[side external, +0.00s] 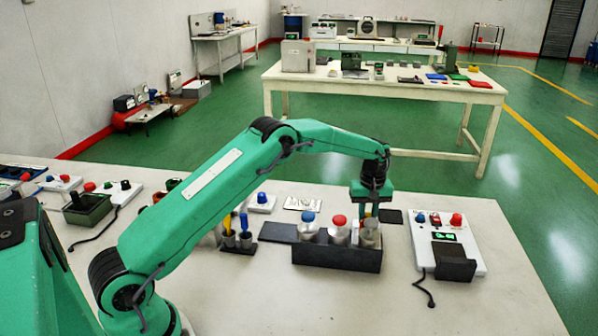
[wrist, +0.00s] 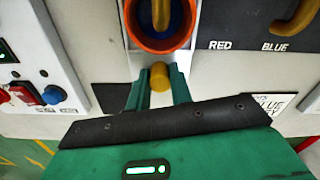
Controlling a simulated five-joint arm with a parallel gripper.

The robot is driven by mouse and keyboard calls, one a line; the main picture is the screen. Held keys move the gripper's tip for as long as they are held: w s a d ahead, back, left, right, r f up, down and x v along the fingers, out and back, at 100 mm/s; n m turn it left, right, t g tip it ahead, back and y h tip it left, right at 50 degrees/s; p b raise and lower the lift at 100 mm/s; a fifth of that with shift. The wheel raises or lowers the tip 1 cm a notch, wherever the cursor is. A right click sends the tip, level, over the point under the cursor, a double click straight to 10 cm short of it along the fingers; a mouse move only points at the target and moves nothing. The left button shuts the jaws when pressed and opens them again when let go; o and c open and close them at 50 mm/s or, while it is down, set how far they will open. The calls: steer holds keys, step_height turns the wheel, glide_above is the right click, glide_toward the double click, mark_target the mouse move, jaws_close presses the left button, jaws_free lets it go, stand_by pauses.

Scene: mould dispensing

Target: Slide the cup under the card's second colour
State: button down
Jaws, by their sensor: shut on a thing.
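The cup (wrist: 133,36) has an orange rim and a dark blue inside, at the top middle of the wrist view. A curved yellow part shows above its opening. My gripper (wrist: 158,85) is shut on the cup's yellow stub, below the rim in that view. In the side view my gripper (side external: 372,212) is down at the right end of the dark dispenser stand (side external: 335,256), and the cup is hidden there. The stand has blue and red caps.
A dark panel (wrist: 240,38) reads RED and BLUE, with a curved spout (wrist: 297,20) by BLUE. A white control box (side external: 446,238) with buttons stands right of the stand. The table's front right is clear.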

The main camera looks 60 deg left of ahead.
steer(key=c, duration=1.3)
jaws_free()
steer(key=shift+w+d, duration=0.3)
steer(key=shift+c, duration=0.2)
steer(key=shift+o, duration=0.4)
steer(key=shift+s, duration=0.1)
steer(key=shift+a, duration=0.1)
steer(key=shift+r, duration=0.15)
steer(key=shift+r, duration=3.8)
